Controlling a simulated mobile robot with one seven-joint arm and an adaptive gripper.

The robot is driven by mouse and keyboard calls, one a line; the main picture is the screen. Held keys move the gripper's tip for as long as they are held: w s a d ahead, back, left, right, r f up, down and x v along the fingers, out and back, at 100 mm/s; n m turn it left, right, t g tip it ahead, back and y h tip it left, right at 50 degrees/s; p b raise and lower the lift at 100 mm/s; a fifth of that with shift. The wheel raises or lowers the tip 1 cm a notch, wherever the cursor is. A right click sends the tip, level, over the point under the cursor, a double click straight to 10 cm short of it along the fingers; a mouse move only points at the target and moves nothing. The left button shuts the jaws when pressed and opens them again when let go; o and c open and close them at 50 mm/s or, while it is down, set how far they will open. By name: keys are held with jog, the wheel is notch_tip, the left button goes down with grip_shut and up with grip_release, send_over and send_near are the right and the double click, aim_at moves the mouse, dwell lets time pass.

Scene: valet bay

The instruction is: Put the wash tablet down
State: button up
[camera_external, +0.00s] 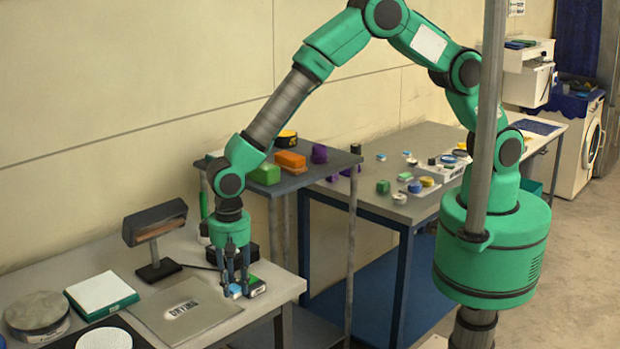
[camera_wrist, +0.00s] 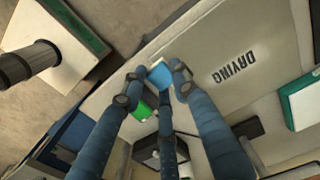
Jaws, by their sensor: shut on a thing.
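My gripper (camera_external: 238,288) points down over the front right part of the near table. Its fingers are shut on a small light-blue block, the wash tablet (camera_external: 234,291). In the wrist view the tablet (camera_wrist: 160,73) shows between the fingertips (camera_wrist: 153,88). It is low, at or just above the tabletop; I cannot tell whether it touches. A grey board marked DRYING (camera_external: 215,311) lies just left of the gripper. A green and white item (camera_external: 256,287) sits close to the right of the fingers; its green part (camera_wrist: 141,110) shows behind them in the wrist view.
A dark lamp-like stand (camera_external: 155,225) stands behind the board. A green tray with a white pad (camera_external: 101,292) and a round grey disc (camera_external: 37,311) lie to the left. A raised shelf (camera_external: 330,164) with coloured blocks stands behind, near my arm. The table's right edge is close.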

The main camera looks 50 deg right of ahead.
jog(key=s+d, duration=0.3)
jog(key=d, duration=0.4)
jog(key=shift+s+r, duration=0.35)
jog(key=shift+r, duration=0.05)
dwell(0.6)
